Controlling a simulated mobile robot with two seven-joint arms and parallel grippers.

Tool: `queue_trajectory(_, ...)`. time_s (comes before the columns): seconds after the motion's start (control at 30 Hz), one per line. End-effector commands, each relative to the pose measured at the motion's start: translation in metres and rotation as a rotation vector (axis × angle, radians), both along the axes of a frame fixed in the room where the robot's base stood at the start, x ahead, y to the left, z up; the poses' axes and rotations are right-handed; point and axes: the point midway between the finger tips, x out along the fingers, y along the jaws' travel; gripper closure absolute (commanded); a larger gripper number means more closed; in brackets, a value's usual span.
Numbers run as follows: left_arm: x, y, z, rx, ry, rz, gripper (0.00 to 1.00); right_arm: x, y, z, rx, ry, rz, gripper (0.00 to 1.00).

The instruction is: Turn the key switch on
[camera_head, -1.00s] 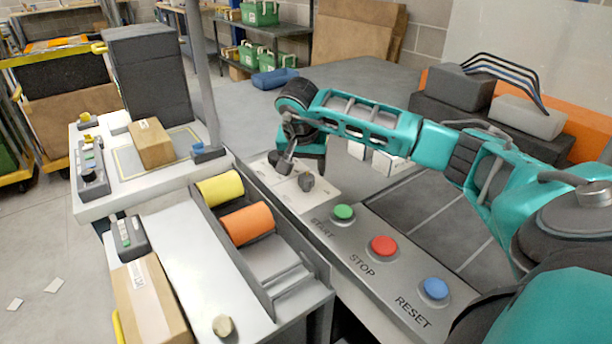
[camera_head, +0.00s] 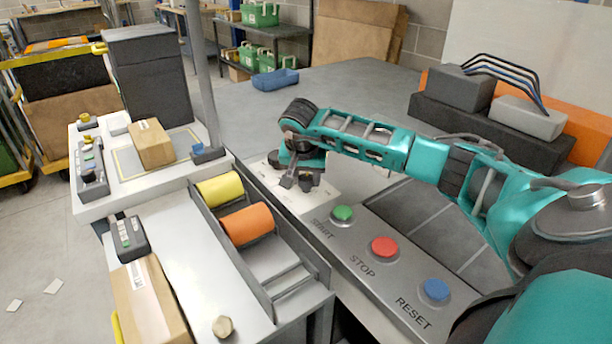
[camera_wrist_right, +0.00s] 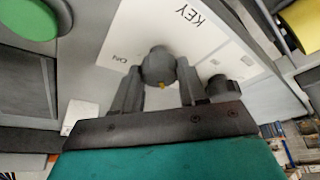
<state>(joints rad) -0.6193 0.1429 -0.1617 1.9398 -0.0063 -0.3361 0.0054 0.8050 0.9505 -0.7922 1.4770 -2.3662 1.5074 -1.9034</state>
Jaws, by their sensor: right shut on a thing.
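The key switch (camera_wrist_right: 158,66) is a dark grey round knob on a white plate (camera_wrist_right: 207,37) printed with KEY and ON. A small yellow mark shows on its near side. My right gripper (camera_wrist_right: 160,88) has its two fingers on either side of the knob, shut on it. In the head view my right gripper (camera_head: 298,180) is down at the white plate, and its fingers and wrist partly hide the knob. Which way the switch points is hard to tell. My left gripper is not in view.
A second dark knob (camera_wrist_right: 222,87) stands close beside one finger. Green START (camera_head: 343,213), red STOP (camera_head: 384,248) and blue RESET (camera_head: 435,290) buttons line the grey panel nearer me. Yellow (camera_head: 220,189) and orange (camera_head: 247,224) rollers lie left of the panel.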

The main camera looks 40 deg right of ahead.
Motion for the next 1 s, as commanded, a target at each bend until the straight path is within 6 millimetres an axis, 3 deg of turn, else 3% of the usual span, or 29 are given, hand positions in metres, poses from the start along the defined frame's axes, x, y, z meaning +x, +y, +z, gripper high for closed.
queue_trajectory(0.27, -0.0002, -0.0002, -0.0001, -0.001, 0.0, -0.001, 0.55, -0.0002, -0.0004, 0.0003, -0.001, 0.001, 0.0, 0.88)
queue_trajectory(0.63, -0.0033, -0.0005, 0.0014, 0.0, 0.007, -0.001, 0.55, 0.0008, -0.0002, 0.0018, 0.0, 0.001, -0.079, 0.89)
queue_trajectory(1.0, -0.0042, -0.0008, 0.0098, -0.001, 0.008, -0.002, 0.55, 0.0033, 0.0005, 0.0028, -0.002, -0.001, -0.377, 0.89)
